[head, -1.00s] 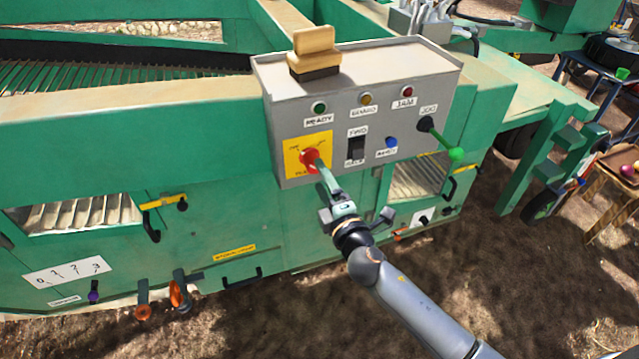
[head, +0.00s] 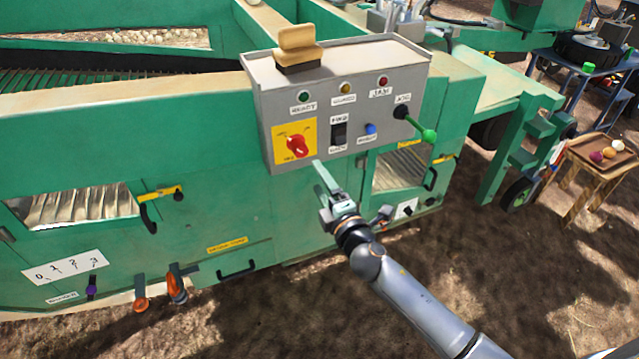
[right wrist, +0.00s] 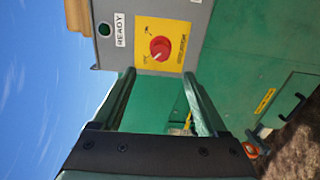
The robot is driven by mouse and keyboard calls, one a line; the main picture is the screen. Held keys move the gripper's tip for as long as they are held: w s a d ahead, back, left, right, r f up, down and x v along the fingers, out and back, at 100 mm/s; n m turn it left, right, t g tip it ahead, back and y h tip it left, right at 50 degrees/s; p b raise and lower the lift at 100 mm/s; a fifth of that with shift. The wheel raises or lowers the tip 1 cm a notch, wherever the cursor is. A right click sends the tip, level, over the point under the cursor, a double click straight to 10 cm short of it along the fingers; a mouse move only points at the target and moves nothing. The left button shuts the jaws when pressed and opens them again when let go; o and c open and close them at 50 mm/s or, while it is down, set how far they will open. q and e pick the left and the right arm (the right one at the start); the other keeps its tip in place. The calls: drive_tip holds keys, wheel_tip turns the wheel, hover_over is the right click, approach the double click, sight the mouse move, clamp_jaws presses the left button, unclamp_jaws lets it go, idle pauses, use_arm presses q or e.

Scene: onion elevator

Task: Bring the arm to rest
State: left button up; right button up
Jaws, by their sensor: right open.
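My right gripper (head: 322,172) is open and empty, just below the grey control box on the green machine. In the right wrist view its two fingers (right wrist: 160,100) stand apart with green panel between them. The red rotary knob (head: 297,146) sits on a yellow plate (head: 283,133) at the lower left of the box. The knob also shows in the right wrist view (right wrist: 160,48), beyond the fingertips and apart from them. My left gripper is in neither view.
The control box (head: 355,80) carries several lamps, a black rocker switch (head: 339,133), a blue button (head: 370,129) and a green-tipped lever (head: 429,136). A wooden stand (head: 590,165) with onions is at the right. Bare soil (head: 300,310) lies in front of the machine.

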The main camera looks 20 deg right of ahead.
idle(0.3)
drive_tip(key=shift+f, duration=0.1)
drive_tip(key=s+a+f+m+g+p, duration=0.1)
drive_tip(key=s+f+m+g+p, duration=0.1)
drive_tip(key=s+f+m, duration=0.3)
drive_tip(key=s+a+f+m+g+y+p, duration=0.1)
drive_tip(key=s+f+m+g+p, duration=0.2)
drive_tip(key=s, duration=1.1)
drive_tip(key=s+a+f+m+g+p, duration=0.1)
drive_tip(key=s+f+m+g+p, duration=0.1)
drive_tip(key=s+f+m, duration=0.5)
drive_tip(key=s+m+g, duration=0.1)
drive_tip(key=s, duration=0.2)
drive_tip(key=shift+m+g+p, duration=0.35)
drive_tip(key=shift+m+g, duration=0.05)
